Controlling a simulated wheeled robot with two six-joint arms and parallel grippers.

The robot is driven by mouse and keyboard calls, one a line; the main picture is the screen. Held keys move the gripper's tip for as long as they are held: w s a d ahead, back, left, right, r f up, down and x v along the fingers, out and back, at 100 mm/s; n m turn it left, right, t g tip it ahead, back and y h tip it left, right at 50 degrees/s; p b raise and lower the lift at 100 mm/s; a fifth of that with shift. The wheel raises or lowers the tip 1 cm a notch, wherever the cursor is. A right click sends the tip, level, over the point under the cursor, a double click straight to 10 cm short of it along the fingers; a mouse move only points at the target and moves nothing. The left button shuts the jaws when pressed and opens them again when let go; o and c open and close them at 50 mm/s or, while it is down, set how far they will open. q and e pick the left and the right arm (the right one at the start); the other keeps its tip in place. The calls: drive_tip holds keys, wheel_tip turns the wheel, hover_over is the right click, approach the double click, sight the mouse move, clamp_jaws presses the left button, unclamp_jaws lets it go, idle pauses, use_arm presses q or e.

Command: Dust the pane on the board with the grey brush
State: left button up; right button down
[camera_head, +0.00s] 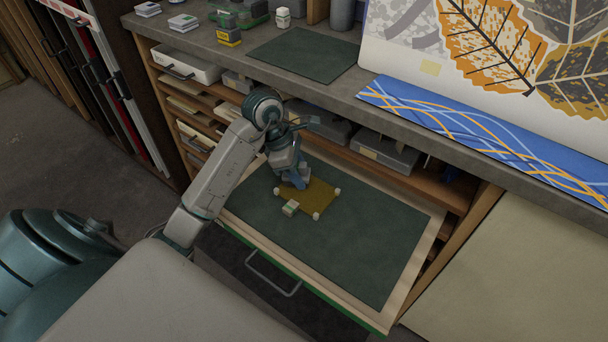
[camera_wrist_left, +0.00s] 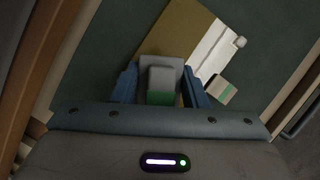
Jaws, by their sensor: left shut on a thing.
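My left gripper (camera_head: 299,180) reaches down over the open drawer, at the upper left part of an amber pane (camera_head: 312,196). In the left wrist view its blue fingers are shut on a grey block-like thing with a green band, which I take for the grey brush (camera_wrist_left: 161,82). The amber pane (camera_wrist_left: 178,28) lies just beyond and under the brush. Whether the brush touches it I cannot tell. White knobs stand at the pane's visible corners, and a pale strip (camera_wrist_left: 212,48) runs along one side in the wrist view. The board under the pane is hard to make out. My right gripper is not in view.
A small pale block with a green band (camera_head: 290,208) sits by the pane's near edge. The drawer's green mat (camera_head: 375,250) is clear to the right. The worktop edge (camera_head: 420,138) and shelves with grey boxes (camera_head: 385,152) are close behind my arm.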

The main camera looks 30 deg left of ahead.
use_arm(q)
drive_tip(key=shift+a+r+p, duration=0.1)
drive_tip(key=shift+r+p, duration=0.2)
drive_tip(key=shift+r, duration=0.15)
drive_tip(key=shift+r+p, duration=1)
drive_tip(key=shift+r, duration=1.5)
drive_tip(key=shift+r, duration=0.45)
wheel_tip(320, 180, up, 2)
drive_tip(key=shift+r+p, duration=0.1)
drive_tip(key=shift+p, duration=0.85)
